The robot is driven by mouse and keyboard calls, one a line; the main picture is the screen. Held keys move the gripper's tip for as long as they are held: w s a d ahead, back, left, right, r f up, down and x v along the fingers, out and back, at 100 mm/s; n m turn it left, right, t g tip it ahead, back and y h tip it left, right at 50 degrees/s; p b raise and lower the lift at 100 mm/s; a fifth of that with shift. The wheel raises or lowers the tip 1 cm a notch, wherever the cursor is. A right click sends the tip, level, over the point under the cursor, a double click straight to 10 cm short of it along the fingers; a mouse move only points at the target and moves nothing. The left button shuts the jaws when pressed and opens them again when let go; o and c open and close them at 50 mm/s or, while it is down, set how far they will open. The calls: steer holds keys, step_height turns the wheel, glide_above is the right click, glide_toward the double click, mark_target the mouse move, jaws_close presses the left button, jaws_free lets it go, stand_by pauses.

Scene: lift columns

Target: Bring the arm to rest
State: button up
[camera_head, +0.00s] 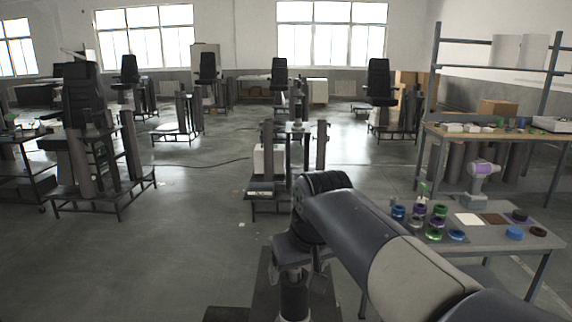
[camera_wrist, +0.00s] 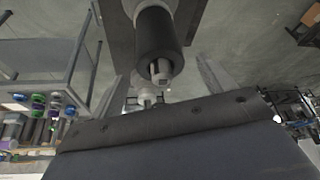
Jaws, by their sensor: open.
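My gripper (camera_wrist: 162,65) shows in the wrist view as two grey fingers spread apart, with nothing held between them. A broad dark surface, apparently part of my own arm, covers the bottom of that view and hides the finger bases. In the head view my arm reaches from the lower right corner to a bent joint near the middle, above the floor. The parts below the joint point downward. I cannot make out the fingers in the head view.
A grey table (camera_head: 484,239) stands right of my arm, with coloured rings (camera_head: 435,234) and a white-and-purple device (camera_head: 481,181). A wooden-topped bench (camera_head: 470,135) is behind it. A lift-column stand (camera_head: 265,190) with a white box stands ahead. Floor (camera_head: 150,250) at left is clear.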

mark_target(293, 282)
steer(key=x, duration=0.6)
steer(key=shift+w+f, duration=0.1)
steer(key=shift+f, duration=0.05)
step_height(293, 282, up, 13)
steer(key=p, duration=0.9)
steer(key=shift+f, duration=0.3)
